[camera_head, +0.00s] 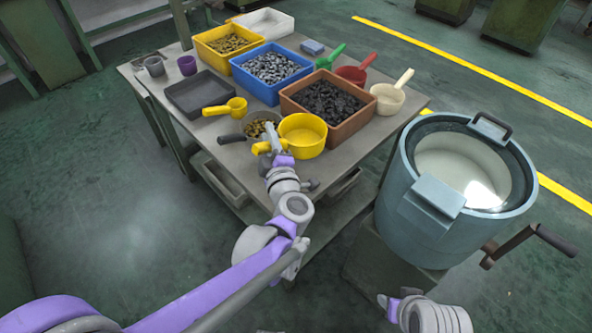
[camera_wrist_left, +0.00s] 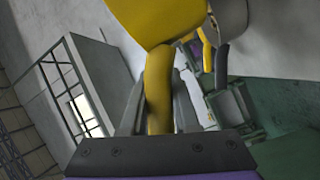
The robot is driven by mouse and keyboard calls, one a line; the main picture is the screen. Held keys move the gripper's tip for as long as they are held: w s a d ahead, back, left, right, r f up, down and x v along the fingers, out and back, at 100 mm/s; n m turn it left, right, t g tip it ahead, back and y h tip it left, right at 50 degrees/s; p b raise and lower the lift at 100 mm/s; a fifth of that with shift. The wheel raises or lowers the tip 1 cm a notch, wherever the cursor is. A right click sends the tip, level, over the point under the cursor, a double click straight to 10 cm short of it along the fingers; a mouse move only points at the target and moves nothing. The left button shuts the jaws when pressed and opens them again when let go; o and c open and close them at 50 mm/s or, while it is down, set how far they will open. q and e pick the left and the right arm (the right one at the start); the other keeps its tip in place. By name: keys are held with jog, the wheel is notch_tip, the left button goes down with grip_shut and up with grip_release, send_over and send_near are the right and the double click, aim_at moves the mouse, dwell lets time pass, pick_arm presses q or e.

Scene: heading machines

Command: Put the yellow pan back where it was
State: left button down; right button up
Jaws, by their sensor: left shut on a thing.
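The yellow pan (camera_head: 303,137) is at the near edge of the table, in front of the brown bin; it looks empty. My left gripper (camera_head: 268,143) is shut on its handle. In the left wrist view the yellow handle (camera_wrist_left: 158,95) runs between the two fingers, with the pan's yellow body (camera_wrist_left: 160,18) beyond it. Whether the pan rests on the table or hangs just above it, I cannot tell. My right gripper (camera_head: 388,302) is low at the lower right, away from the table, its jaws unclear.
A grey pan (camera_head: 256,121) with yellowish pieces and a dark handle sits close left of the yellow pan. A yellow scoop (camera_head: 226,107), a dark tray (camera_head: 201,93) and a brown bin (camera_head: 356,119) stand on the table (camera_head: 204,144). A blue drum machine (camera_head: 430,233) stands right.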

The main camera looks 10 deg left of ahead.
pick_arm(q)
notch_tip(320, 180, down, 9)
jog(key=b, duration=0.2)
jog(key=shift+f+b, duration=0.15)
jog(key=shift+b, duration=0.15)
jog(key=shift+f, duration=0.1)
jog(key=c, duration=0.7)
grip_release()
jog(key=shift+o, duration=0.2)
